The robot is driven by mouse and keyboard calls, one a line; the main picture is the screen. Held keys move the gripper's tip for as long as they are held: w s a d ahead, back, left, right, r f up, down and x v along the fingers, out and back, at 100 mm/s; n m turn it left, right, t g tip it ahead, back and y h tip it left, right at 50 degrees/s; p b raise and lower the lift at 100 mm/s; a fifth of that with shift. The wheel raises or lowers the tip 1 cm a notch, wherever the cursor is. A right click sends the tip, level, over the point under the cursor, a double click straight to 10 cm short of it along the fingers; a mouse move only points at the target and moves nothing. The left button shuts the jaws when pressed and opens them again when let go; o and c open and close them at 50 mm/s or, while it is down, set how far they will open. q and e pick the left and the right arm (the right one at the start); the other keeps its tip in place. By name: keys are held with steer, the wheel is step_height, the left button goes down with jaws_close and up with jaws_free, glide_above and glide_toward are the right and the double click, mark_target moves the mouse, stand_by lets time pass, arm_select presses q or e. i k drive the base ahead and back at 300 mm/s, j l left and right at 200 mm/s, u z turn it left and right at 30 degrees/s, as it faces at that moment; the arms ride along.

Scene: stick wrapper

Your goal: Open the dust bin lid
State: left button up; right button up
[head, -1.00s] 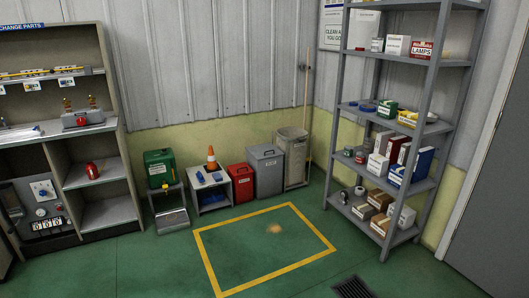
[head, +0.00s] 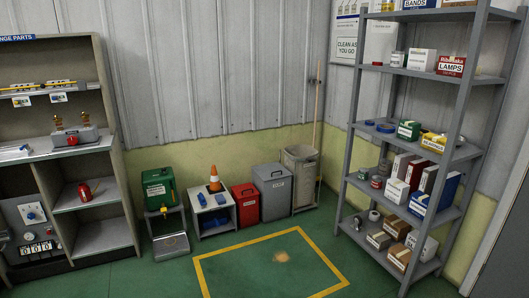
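A grey bin (head: 272,193) with a shut flat lid and a small label on its front stands on the floor by the back wall. A smaller red bin (head: 245,207) with its top shut stands just left of it, also with a label. The labels are too small to read, so I cannot tell for sure which is the dust bin. Neither of my grippers is in view.
A tall open-topped beige bin (head: 301,178) with a long handle stands right of the grey bin. A small table (head: 212,212) bears an orange cone (head: 214,180). Shelves (head: 400,240) stand at right, a cabinet (head: 85,205) at left.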

mark_target(271, 171)
steer(key=i, duration=2.5)
